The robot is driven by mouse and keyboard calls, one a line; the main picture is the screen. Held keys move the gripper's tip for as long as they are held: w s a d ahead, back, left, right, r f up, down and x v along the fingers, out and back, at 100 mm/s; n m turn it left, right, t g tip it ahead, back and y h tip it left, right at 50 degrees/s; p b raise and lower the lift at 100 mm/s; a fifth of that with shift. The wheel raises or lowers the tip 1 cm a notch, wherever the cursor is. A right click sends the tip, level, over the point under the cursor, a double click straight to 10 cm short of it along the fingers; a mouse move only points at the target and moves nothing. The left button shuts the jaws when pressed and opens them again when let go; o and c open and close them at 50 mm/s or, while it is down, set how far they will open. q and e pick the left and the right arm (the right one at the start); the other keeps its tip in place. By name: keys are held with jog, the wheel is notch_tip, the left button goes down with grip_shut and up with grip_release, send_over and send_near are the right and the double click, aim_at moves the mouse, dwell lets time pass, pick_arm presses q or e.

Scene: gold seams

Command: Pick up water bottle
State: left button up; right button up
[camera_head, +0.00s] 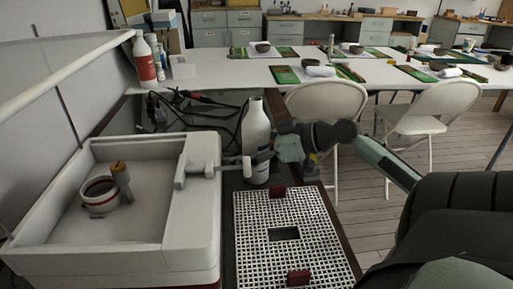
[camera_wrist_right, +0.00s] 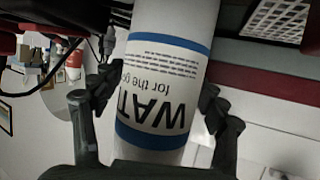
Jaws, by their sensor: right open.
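The water bottle (camera_head: 255,130) is white and stands upright on the dark surface beside the white basin. Its label shows large in the right wrist view (camera_wrist_right: 165,65), with blue bands and the letters "WAT" upside down. My right gripper (camera_head: 272,156) has come in from the right at the lower part of the bottle. In the right wrist view its open fingers (camera_wrist_right: 158,95) lie on either side of the bottle. I cannot tell whether they touch it. My left gripper is not in view.
A white basin (camera_head: 120,235) holding a small round container (camera_head: 99,200) stands at left. A white perforated grid (camera_head: 262,262) with red blocks lies in front of the bottle. Black cables (camera_head: 195,107) lie behind it. White chairs (camera_head: 330,118) and a long table stand beyond.

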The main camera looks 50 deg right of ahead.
jog(key=c, duration=1.5)
jog(key=shift+r, duration=0.15)
